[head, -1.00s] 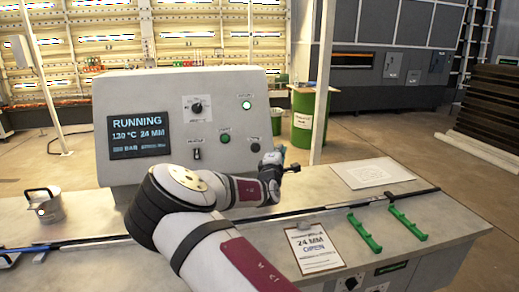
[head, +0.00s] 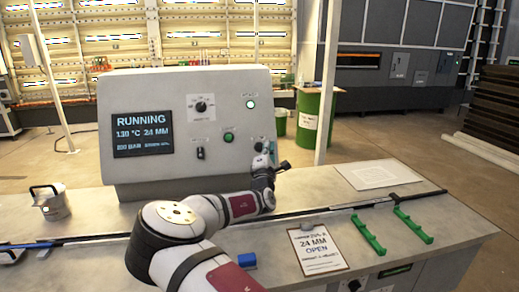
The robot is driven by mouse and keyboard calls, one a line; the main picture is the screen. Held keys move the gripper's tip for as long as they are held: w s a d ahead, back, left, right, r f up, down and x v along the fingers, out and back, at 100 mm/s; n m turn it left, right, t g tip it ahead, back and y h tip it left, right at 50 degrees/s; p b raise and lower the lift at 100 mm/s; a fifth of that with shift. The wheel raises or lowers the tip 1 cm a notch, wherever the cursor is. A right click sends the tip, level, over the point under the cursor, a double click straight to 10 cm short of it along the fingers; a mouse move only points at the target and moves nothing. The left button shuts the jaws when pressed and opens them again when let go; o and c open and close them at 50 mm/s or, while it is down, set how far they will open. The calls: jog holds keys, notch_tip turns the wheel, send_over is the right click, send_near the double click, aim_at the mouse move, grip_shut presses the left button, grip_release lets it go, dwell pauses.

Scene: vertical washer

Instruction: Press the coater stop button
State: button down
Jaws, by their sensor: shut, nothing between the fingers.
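The grey control panel (head: 222,92) stands at the back of the bench.
A rotary knob (head: 201,107) and a black switch (head: 200,153) are on the panel. A green drum (head: 309,122) stands behind.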

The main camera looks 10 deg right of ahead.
jog(key=w+f+b, duration=0.3)
jog(key=w+b, duration=0.2)
jog(key=w, duration=0.2)
jog(key=shift+f+b, duration=0.35)
jog(key=shift+w+f+b, duration=0.35)
jog(key=shift+w+b, duration=0.55)
jog(key=shift+b, duration=0.2)
dwell(2.2)
dwell(0.3)
jog(key=shift+s+r+p, duration=0.4)
jog(key=shift+s+p, duration=0.25)
jog(key=shift+s, duration=0.2)
jog(key=shift+s+r+p, duration=0.35)
jog(key=shift+s+p, duration=0.2)
jog(key=shift+s, duration=0.2)
jog(key=shift+s+r+p, duration=0.4)
jog(key=shift+s+p, duration=0.1)
jog(key=shift+s, duration=0.2)
jog(key=shift+s+r+p, duration=0.35)
jog(key=shift+s+p, duration=0.2)
jog(key=shift+s, duration=0.2)
